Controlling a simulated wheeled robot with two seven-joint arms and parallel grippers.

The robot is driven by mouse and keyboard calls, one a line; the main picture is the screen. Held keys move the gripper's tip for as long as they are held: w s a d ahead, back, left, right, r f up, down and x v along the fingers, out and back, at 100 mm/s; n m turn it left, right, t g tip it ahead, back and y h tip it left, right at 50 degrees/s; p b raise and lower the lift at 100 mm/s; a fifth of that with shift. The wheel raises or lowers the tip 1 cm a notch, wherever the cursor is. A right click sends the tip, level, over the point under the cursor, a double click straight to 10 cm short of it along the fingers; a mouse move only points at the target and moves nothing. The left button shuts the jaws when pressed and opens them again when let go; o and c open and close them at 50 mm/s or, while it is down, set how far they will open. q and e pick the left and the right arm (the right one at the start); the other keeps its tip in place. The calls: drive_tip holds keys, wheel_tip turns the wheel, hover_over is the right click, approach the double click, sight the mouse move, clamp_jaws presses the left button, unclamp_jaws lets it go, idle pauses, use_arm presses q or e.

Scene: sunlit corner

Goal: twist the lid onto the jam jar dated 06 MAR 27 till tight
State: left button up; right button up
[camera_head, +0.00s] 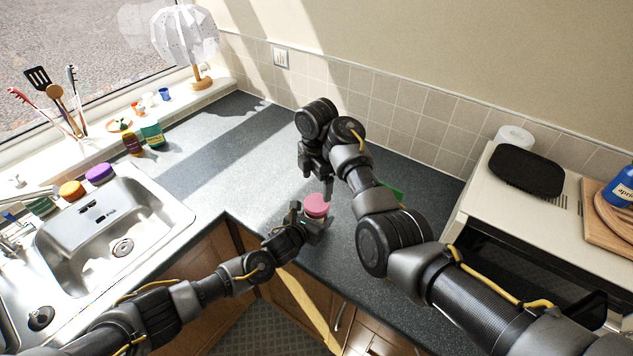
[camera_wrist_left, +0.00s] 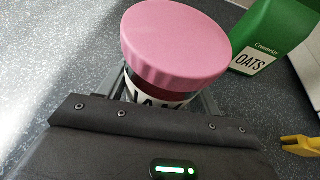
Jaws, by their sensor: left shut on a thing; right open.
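The jam jar (camera_wrist_left: 160,98) has a white label with dark letters, partly hidden; no date is readable. A wide pink lid (camera_wrist_left: 175,45) sits on top of it; I cannot tell how far it is threaded. In the head view the pink lid (camera_head: 316,204) shows above the counter near its inner corner. My left gripper (camera_head: 312,226) is shut on the jar, its fingers on either side below the lid. My right gripper (camera_head: 314,172) is open and empty, pointing down, just behind and above the lid, apart from it.
The sink (camera_head: 110,235) is at left, with bottles (camera_head: 151,133) on the sill side. A white appliance (camera_head: 540,205) stands at right.

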sight(316, 202)
drive_tip(key=shift+f, duration=4.05)
drive_tip(key=shift+c, duration=0.2)
drive_tip(key=c, duration=0.9)
drive_tip(key=m, duration=0.3)
drive_tip(key=shift+m, duration=0.3)
drive_tip(key=shift+c, duration=0.3)
drive_tip(key=o, duration=1.1)
drive_tip(key=shift+r, duration=2.3)
drive_tip(key=shift+c, duration=0.2)
